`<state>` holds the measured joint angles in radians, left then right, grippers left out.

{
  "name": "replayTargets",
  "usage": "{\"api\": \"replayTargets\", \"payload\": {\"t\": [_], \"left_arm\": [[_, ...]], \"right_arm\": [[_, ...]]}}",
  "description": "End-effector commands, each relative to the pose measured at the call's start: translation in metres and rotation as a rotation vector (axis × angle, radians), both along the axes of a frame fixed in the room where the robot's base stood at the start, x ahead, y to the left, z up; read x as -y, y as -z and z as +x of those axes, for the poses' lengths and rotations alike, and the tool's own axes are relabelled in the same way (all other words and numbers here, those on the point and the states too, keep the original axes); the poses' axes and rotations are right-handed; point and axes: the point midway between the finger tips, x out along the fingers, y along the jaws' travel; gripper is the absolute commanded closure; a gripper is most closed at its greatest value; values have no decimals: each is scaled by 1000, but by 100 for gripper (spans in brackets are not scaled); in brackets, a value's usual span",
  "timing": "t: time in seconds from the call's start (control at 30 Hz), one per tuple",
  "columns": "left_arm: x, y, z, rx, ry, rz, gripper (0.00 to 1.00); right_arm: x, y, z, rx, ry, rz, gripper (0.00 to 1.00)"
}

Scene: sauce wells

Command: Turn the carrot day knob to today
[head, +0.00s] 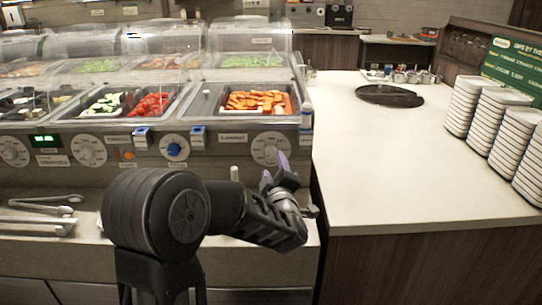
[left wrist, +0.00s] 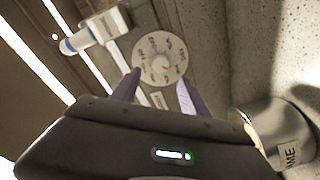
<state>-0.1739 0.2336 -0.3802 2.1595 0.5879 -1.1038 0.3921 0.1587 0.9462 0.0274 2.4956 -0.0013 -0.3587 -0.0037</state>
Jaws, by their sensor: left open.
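The carrot day knob (head: 270,149) is a pale round dial on the counter front, below the well of sliced carrots (head: 257,102). In the left wrist view the dial (left wrist: 160,58) shows marks around its rim and a small red mark near its middle; the marks are too small to read. My left gripper (head: 275,168) is open just in front of the dial. In the left wrist view its two purple fingertips (left wrist: 156,88) are spread apart below the dial, with nothing between them. I cannot tell whether they touch it. My right gripper is not in view.
Other dials (head: 89,150) and a blue knob (head: 174,149) line the panel to the left. Tongs (head: 45,203) lie on the lower ledge at left. A metal cup (left wrist: 272,130) stands near the gripper. Stacked plates (head: 497,115) sit on the right counter, which has bare space.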

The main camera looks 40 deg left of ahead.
Motion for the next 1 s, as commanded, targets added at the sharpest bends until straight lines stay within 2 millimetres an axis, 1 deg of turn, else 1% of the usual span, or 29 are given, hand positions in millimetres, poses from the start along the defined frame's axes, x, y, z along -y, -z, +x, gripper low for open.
{"api": "replayTargets", "payload": {"t": [0.3, 0.4, 0.53, 0.77, 0.87, 1.0], "left_arm": [[-33, 0, 35, -1, -2, 3, 47], [-41, 0, 43, -2, -1, 1, 47], [-45, 0, 49, -1, 0, 1, 47], [-46, 0, 49, -1, 0, 1, 47], [-46, 0, 49, -1, 0, 1, 53], [-46, 0, 49, -1, 0, 1, 65]], "right_arm": [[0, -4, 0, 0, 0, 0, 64], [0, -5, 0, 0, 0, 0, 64], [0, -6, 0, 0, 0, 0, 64], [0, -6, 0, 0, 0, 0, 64], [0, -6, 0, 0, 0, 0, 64], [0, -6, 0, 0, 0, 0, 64]]}}
